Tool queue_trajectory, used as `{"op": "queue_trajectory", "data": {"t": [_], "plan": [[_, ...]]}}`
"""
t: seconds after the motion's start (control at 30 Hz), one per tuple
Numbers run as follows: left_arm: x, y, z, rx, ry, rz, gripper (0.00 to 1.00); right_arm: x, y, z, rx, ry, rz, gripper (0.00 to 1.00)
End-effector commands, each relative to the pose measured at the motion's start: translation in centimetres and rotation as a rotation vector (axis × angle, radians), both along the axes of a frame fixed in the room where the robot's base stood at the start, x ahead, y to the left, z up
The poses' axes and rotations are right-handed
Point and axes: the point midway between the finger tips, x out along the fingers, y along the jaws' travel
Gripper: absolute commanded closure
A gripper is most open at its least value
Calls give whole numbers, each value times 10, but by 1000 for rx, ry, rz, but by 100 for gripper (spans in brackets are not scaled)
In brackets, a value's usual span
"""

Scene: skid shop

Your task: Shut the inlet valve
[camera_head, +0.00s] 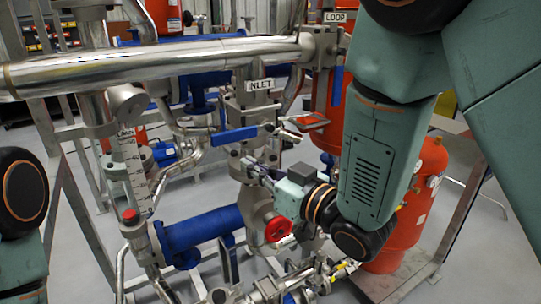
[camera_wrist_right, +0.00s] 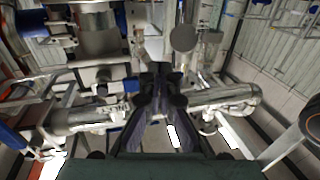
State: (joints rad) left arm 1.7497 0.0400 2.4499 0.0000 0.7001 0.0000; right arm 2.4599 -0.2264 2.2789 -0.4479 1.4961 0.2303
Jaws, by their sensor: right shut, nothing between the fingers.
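The INLET label (camera_head: 258,85) is on a metal valve block below the large silver pipe. Just under it a blue lever handle (camera_head: 235,135) lies roughly level, reaching left from the valve stem. My right gripper (camera_head: 250,165) is just below the lever, close to the silver valve body, with its fingers pointing up and left. It is shut and empty; contact with the valve cannot be told. In the right wrist view its dark fingers (camera_wrist_right: 162,75) show in the middle, in front of pipework. My left gripper is out of view.
A LOOP label (camera_head: 335,17) with a hanging blue lever (camera_head: 337,88) is at upper right. A red handwheel (camera_head: 278,229) sits below my right gripper. A blue pipe (camera_head: 203,229) is lower left. Orange tanks (camera_head: 415,210) stand behind my right arm.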

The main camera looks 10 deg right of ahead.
Motion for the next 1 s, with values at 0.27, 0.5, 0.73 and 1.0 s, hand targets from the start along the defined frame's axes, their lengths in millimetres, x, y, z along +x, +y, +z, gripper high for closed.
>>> {"op": "queue_trajectory", "data": {"t": [0.27,0.5,0.73,1.0], "plan": [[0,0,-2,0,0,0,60,-23,-9,-1,1,2,-1,100],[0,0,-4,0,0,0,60,-42,-16,-1,1,2,-2,100],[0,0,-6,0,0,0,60,-54,-20,0,1,1,-1,100],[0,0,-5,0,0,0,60,-55,-20,0,-1,0,0,100]]}}
